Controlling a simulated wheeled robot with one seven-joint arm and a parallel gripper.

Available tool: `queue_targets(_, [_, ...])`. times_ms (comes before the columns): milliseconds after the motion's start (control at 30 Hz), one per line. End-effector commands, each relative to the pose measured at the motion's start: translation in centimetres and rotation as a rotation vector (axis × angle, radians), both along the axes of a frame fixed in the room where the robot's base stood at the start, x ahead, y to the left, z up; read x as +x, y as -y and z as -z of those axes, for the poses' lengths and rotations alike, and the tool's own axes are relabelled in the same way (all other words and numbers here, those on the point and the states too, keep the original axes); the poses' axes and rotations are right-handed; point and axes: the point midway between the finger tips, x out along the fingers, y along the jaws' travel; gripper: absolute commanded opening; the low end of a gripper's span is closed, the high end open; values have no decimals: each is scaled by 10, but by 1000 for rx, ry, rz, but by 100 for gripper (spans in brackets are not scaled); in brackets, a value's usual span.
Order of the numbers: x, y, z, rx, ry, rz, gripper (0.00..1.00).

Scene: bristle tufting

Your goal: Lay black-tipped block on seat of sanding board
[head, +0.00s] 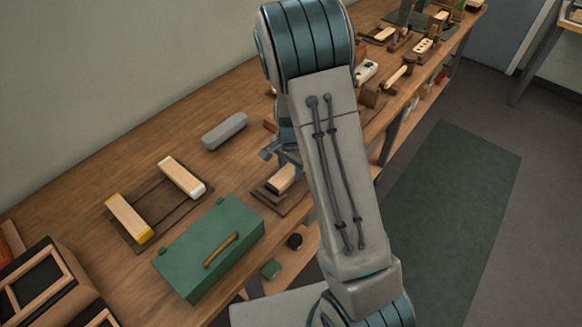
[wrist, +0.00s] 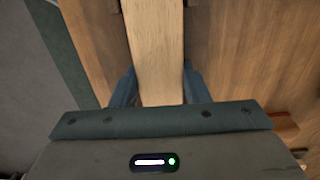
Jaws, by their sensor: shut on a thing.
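The wooden block (wrist: 155,45) is between my two blue fingers in the wrist view. My gripper (wrist: 159,88) is shut on its sides. In the head view the pale block (head: 282,178) shows beside my arm, at a dark brown board (head: 266,203) that looks like the sanding board. My gripper (head: 281,154) is just above and behind it, partly hidden by my arm. Dark brown board parts show on both sides of the block in the wrist view. I cannot tell whether the block touches the seat. Its black tip is not clear in either view.
A green box (head: 190,262) with a brass handle stands in front left. A yellow-tipped block (head: 128,216) and a white-tipped block (head: 182,176) lie on another brown board. A grey rounded block (head: 225,131) lies behind. Bare bench (head: 100,160) shows at left.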

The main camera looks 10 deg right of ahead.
Motion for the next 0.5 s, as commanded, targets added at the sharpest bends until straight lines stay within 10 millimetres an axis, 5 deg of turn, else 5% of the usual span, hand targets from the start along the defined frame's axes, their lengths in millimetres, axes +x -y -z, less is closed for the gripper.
queue_targets(200, [0,0,4,0,0,0,15])
queue_targets(233, [0,0,3,0,0,0,50])
queue_targets(300, [0,0,3,0,0,0,67])
queue_targets(500, [0,0,3,0,0,0,67])
